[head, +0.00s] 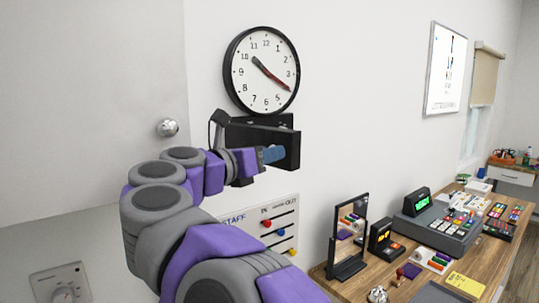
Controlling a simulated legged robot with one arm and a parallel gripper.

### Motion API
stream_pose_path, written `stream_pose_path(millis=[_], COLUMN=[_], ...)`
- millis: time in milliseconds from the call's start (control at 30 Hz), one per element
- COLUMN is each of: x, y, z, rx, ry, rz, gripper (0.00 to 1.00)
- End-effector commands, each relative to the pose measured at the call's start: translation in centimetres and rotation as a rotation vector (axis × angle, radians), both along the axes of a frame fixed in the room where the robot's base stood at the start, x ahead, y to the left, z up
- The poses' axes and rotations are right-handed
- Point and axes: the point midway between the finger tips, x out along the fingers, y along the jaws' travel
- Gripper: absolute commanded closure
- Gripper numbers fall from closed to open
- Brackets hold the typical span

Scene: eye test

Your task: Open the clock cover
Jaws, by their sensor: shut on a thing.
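A round wall clock (262,70) with a white face, black numerals and black rim hangs on the white wall in the head view. Its hands are dark, with a red one at the lower right. A separate clear cover over the face cannot be made out. My black gripper (276,120) is just under the clock's lower rim, at the end of my purple and grey arm. It is shut on the clock cover at the lower edge, but its own body hides the fingertips and the exact contact.
A door with a round knob (167,128) is left. Below the gripper hangs a staff in/out board (268,228). A wooden counter (345,291) at the right holds a mirror (350,232), a cash register (440,225) and small items. An eye chart (445,68) hangs right; the wall between is clear.

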Motion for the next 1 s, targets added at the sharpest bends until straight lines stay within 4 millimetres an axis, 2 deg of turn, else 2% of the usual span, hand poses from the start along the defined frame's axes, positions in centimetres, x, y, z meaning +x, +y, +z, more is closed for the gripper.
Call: stream_pose_path(millis=[300,333,600,1000], x=[-0.04,-0.03,-0.11,-0.10], y=[0.14,0.14,0.07,-0.23], z=[0.37,0.37,0.22,0.13], rx=[-0.004,-0.004,-0.003,0.000], ry=[-0.007,-0.007,-0.004,-0.002], rz=[0.004,0.004,0.002,0.001], gripper=[1.00,0.63,0.39,0.39])
